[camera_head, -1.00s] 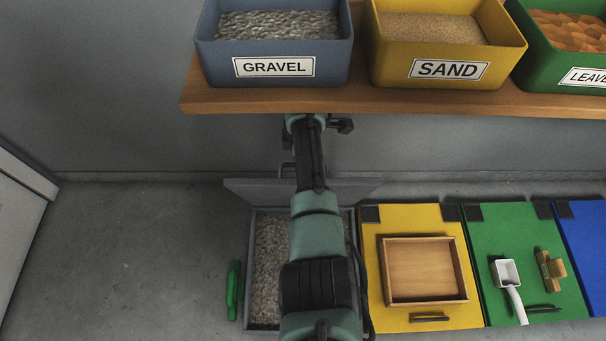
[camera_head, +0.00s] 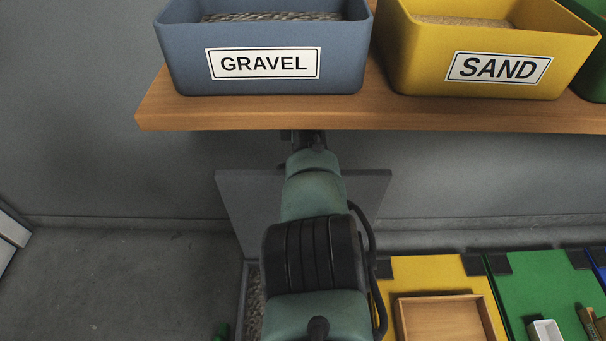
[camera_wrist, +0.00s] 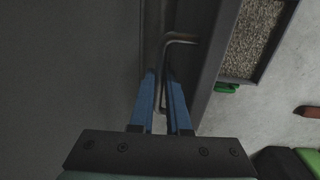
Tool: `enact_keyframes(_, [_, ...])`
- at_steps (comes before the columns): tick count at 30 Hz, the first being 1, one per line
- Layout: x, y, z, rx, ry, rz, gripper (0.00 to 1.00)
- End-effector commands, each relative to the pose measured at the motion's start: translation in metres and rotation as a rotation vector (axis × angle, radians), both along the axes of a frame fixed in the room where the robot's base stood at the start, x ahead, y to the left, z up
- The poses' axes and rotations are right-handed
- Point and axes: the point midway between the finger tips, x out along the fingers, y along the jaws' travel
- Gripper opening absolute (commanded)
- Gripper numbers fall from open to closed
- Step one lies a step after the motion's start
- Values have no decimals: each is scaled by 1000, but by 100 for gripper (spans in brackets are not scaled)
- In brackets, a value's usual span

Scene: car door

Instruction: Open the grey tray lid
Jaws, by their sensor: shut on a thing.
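The grey tray lid (camera_head: 232,200) stands raised and steeply tilted at the back of its tray, below the shelf in the head view. My arm covers its middle. The tray's gravel (camera_head: 254,302) shows left of my arm and also in the wrist view (camera_wrist: 254,38). In the wrist view, the lid (camera_wrist: 208,55) is seen nearly edge-on, with its bent metal handle (camera_wrist: 180,38) on the near side. My gripper (camera_wrist: 164,88) has its two blue fingers shut on the handle. In the head view, my arm hides the gripper and the handle.
A wooden shelf (camera_head: 250,114) with the gravel bin (camera_head: 265,75) and sand bin (camera_head: 500,72) overhangs the raised lid. A yellow lid (camera_head: 430,270) bearing a wooden tray (camera_head: 440,322) and a green lid (camera_head: 530,285) lie to the right.

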Motion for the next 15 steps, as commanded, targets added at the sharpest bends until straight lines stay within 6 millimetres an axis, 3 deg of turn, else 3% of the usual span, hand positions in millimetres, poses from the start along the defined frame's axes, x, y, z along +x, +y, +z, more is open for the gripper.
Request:
enact_keyframes(1, [0,0,-8,1,8,2,0])
enact_keyframes(15, [5,1,-6,1,10,2,0])
